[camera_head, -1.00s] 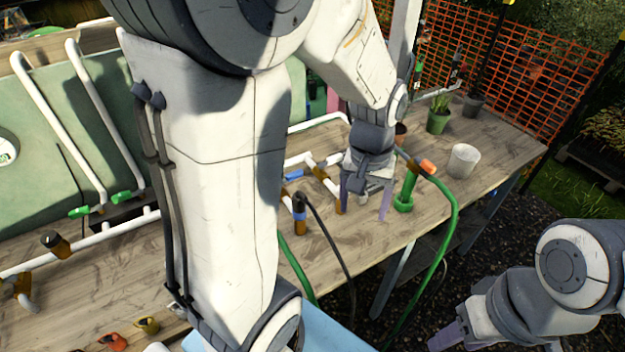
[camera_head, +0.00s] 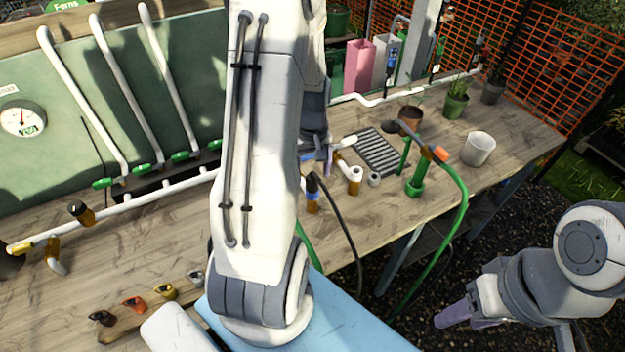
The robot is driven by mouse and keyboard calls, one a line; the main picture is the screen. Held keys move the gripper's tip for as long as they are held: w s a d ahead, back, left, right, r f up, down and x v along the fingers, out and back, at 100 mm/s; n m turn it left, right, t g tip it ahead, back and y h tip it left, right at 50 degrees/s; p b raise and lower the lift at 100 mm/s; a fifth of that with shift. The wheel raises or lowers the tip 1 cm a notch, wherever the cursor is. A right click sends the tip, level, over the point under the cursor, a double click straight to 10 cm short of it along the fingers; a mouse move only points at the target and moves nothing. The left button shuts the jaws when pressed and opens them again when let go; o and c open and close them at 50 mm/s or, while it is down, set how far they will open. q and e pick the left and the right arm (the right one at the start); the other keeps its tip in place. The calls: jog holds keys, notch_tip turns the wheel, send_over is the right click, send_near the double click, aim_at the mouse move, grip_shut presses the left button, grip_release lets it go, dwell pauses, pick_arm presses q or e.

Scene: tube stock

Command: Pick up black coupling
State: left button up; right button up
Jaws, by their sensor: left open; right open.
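The black coupling (camera_head: 101,317) lies at the front left of the bench in the head view, at the left end of a row of small couplings. My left arm reaches across the bench, and my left gripper (camera_head: 328,163) is mostly hidden behind it. One purple finger shows near the white and orange pipe fittings, well to the right of and behind the black coupling. My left gripper is open. My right gripper (camera_head: 455,317) is open and empty, off the bench at the lower right, far from the coupling.
Beside the black coupling are a red-orange coupling (camera_head: 134,303), a yellow coupling (camera_head: 165,291) and a grey one (camera_head: 196,277). White pipes with green valves stand at the back left. A green hose (camera_head: 461,205) arcs off the right edge. The wooden bench between is partly clear.

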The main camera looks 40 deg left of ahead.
aim_at(312, 181)
pick_arm(q)
jog(key=shift+f+p, duration=0.45)
jog(key=shift+f, duration=1.55)
jog(key=shift+c, duration=0.3)
grip_shut()
